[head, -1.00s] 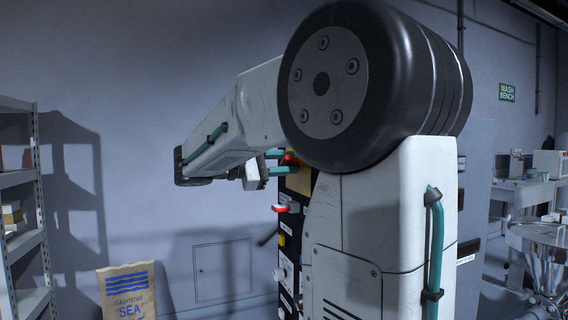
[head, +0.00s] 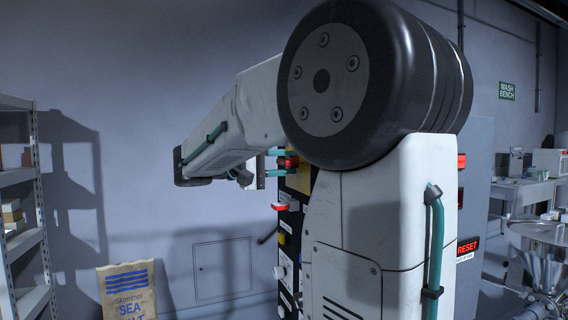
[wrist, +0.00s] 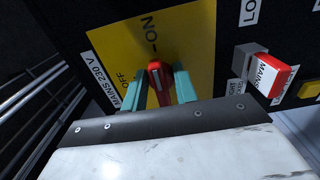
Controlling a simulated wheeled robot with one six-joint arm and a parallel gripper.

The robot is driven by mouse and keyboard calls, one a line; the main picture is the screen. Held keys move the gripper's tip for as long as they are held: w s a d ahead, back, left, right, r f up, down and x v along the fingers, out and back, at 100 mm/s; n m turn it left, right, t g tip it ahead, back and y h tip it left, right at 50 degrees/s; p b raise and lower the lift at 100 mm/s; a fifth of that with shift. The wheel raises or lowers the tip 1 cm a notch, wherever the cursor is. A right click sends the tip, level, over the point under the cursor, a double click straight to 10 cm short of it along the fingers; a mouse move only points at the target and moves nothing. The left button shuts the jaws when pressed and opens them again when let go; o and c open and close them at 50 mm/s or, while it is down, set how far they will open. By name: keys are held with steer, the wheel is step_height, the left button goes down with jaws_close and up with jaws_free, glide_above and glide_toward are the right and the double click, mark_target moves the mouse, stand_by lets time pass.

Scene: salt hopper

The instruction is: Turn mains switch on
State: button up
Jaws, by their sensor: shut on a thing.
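The mains switch has a red handle (wrist: 158,82) with a white line, on a yellow plate (wrist: 190,50) in the wrist view. The handle's far end points up at the ON mark; the OFF mark is to its left. My gripper (wrist: 159,79) is shut on the handle, one teal finger on each side. My arm hides most of the panel front there.
A red tag labelled MAINS (wrist: 270,74) sticks out to the right of the switch. Red lights (head: 461,161) and a RESET sign (head: 467,246) glow on the cabinet's side. A salt sack (head: 127,290) stands lower left by shelves (head: 22,240).

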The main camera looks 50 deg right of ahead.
stand_by(0.5)
steer(key=o, duration=0.6)
steer(key=shift+w+a, duration=0.1)
steer(key=v, duration=0.7)
steer(key=shift+w+a, duration=0.15)
steer(key=shift+a, duration=0.2)
